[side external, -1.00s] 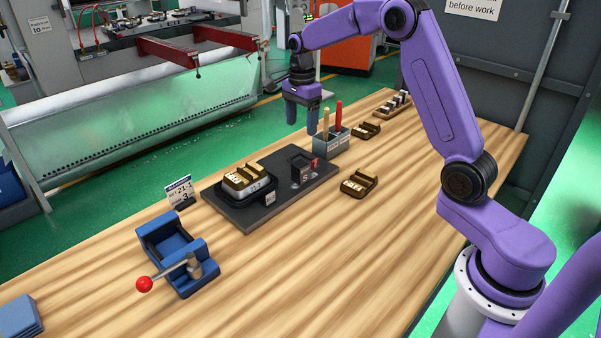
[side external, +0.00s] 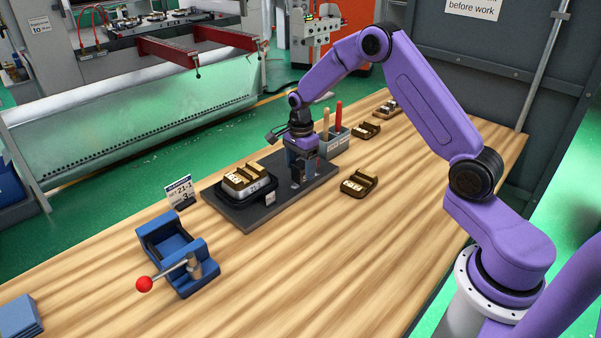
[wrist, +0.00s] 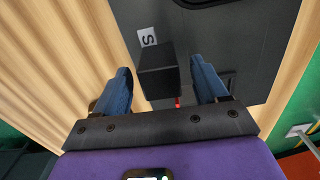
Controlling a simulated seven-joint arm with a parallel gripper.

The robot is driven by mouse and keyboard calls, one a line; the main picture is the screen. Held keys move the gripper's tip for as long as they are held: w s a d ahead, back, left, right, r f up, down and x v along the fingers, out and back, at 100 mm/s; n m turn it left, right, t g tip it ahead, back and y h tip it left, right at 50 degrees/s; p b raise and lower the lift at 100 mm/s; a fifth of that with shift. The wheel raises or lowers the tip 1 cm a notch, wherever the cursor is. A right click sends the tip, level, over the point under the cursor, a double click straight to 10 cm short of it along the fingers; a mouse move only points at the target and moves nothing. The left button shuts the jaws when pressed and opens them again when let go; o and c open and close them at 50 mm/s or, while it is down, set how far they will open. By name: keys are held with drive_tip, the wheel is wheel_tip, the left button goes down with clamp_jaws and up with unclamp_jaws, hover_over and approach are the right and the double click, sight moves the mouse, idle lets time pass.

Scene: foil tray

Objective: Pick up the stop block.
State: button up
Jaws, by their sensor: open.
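The stop block, a dark block (wrist: 156,72), stands on the dark base plate (side external: 246,219). A white label with an S (wrist: 148,37) shows beside it in the wrist view. My gripper (wrist: 160,72) is open, with one blue finger on each side of the block; a gap shows on both sides. In the side view, my gripper (side external: 303,174) points down over the right part of the plate, and its fingers hide most of the block. A bit of red shows by the block's lower end in the wrist view.
A grey bin with tools (side external: 334,143) stands close behind my gripper. A brown piece (side external: 359,184) lies to the right. A blue fixture with a red-knobbed lever (side external: 176,252) stands at front left.

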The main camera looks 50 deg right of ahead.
drive_tip(key=shift+f, duration=0.8)
drive_tip(key=shift+c, duration=0.3)
clamp_jaws()
drive_tip(key=shift+w+r, duration=0.1)
